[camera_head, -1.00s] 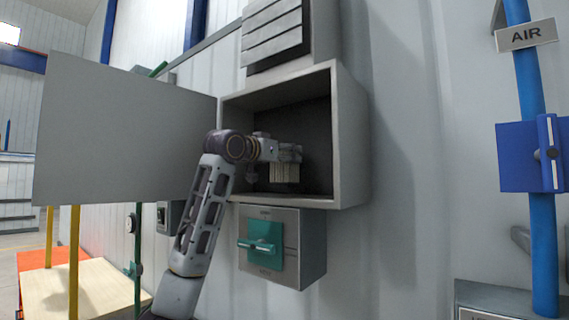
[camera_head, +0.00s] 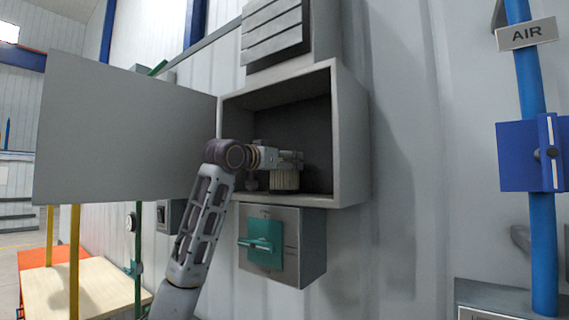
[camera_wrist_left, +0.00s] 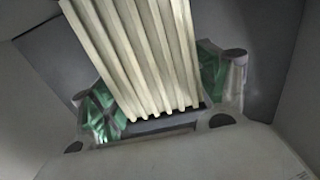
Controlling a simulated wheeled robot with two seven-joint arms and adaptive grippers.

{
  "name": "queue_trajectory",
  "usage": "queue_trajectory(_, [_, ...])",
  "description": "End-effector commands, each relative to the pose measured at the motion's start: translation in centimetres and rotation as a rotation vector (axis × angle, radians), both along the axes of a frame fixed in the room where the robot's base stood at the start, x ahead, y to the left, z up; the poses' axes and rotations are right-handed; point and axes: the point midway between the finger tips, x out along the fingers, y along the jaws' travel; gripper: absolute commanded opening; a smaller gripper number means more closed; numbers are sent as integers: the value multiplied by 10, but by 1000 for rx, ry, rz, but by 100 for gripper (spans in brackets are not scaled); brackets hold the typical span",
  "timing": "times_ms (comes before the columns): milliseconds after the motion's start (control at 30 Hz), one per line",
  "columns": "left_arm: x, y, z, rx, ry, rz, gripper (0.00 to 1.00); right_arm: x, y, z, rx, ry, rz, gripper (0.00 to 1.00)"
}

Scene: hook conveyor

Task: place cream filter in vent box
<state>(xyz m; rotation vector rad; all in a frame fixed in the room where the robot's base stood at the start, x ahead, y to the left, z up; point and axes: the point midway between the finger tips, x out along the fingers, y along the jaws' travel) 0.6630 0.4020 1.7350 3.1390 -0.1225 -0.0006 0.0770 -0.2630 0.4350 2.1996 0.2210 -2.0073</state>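The cream filter (camera_head: 285,180) is a pleated block inside the open grey vent box (camera_head: 352,135), low down near the box floor. My left gripper (camera_head: 290,158) reaches into the box from the left and is shut on the filter from above. In the left wrist view the cream pleats (camera_wrist_left: 138,55) sit between the two fingers (camera_wrist_left: 165,108), which have green pads. Whether the filter touches the box floor is hard to tell. My right gripper is not in view.
The box's grey door (camera_head: 125,130) stands swung open to the left. Below the box is a grey switch unit with a teal handle (camera_head: 262,244). A louvred vent (camera_head: 275,35) is above. A blue AIR pipe (camera_head: 535,110) stands at the right.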

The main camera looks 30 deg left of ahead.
Motion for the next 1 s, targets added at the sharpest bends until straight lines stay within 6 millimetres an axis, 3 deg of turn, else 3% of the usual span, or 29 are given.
queue_trajectory(567, [-1, 0, 4, 0, -1, 0, 84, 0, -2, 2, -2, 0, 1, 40])
queue_trajectory(1000, [-47, 4, 1, 1, -2, 1, 84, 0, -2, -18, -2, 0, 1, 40])
